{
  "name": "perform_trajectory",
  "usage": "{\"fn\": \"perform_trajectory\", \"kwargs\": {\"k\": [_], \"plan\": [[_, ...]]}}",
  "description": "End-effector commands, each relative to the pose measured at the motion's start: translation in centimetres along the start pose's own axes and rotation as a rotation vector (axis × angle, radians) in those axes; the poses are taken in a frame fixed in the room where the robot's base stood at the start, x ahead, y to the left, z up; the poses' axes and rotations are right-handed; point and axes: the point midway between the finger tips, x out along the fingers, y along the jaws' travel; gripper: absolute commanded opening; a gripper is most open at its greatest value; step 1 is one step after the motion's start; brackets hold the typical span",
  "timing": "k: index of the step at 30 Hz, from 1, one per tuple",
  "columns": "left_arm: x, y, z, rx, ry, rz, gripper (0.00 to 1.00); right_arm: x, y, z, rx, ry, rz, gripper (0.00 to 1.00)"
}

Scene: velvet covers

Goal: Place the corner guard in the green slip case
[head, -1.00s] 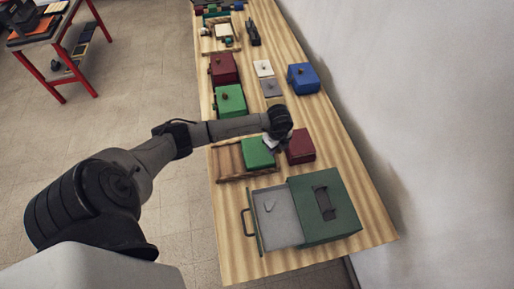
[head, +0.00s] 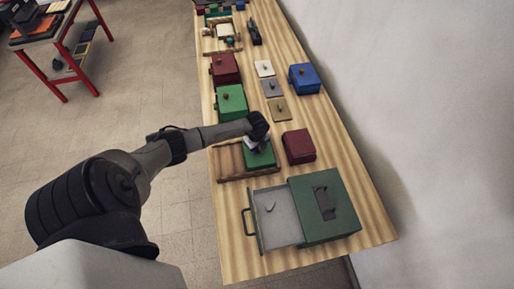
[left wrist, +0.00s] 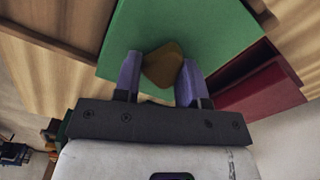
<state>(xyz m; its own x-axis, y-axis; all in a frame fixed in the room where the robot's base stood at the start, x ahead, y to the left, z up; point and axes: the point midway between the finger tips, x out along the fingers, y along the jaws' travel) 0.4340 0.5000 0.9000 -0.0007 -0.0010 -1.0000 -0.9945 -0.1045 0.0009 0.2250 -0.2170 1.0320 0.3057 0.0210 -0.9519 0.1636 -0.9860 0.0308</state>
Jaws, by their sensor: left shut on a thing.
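My left gripper (head: 257,145) is over the green case (head: 265,159), which lies in a wooden tray (head: 232,176). The left wrist view shows its two bluish fingers shut on a small olive-brown, roughly diamond-shaped piece (left wrist: 163,64). I cannot tell for sure whether this is the corner guard. The green case's surface (left wrist: 205,25) fills the view behind it; I cannot tell whether they touch. The gripper hides part of the case in the head view. A small pale V-shaped piece (head: 269,207) lies in the open drawer (head: 281,223). My right gripper is out of view.
A dark red case (head: 299,146) stands just right of the green one. The green drawer cabinet (head: 330,226) is in front. Beyond are three small knobbed plates (head: 272,88) and knobbed red (head: 224,69), green (head: 231,103) and blue (head: 303,79) boxes.

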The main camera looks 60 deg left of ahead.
Motion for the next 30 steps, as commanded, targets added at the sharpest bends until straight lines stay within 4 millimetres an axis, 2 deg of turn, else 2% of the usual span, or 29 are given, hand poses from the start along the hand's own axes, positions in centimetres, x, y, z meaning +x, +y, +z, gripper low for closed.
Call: {"fn": "perform_trajectory", "kwargs": {"k": [15,16,21,23,30], "plan": [[0.93,-0.02,0.03,0.001,-0.001,-0.001,0.16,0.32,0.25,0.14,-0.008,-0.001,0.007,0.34],[0.79,-0.03,0.03,0.001,-0.001,-0.001,0.41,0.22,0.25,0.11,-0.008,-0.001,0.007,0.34],[0.78,-0.01,0.02,0.001,-0.001,-0.001,0.57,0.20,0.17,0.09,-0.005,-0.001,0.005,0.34],[0.77,-0.02,0.02,0.001,-0.001,-0.001,0.63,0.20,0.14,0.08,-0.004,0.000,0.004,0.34],[0.69,-0.02,0.01,0.001,-0.001,-0.001,0.64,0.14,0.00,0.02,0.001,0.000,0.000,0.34]]}}
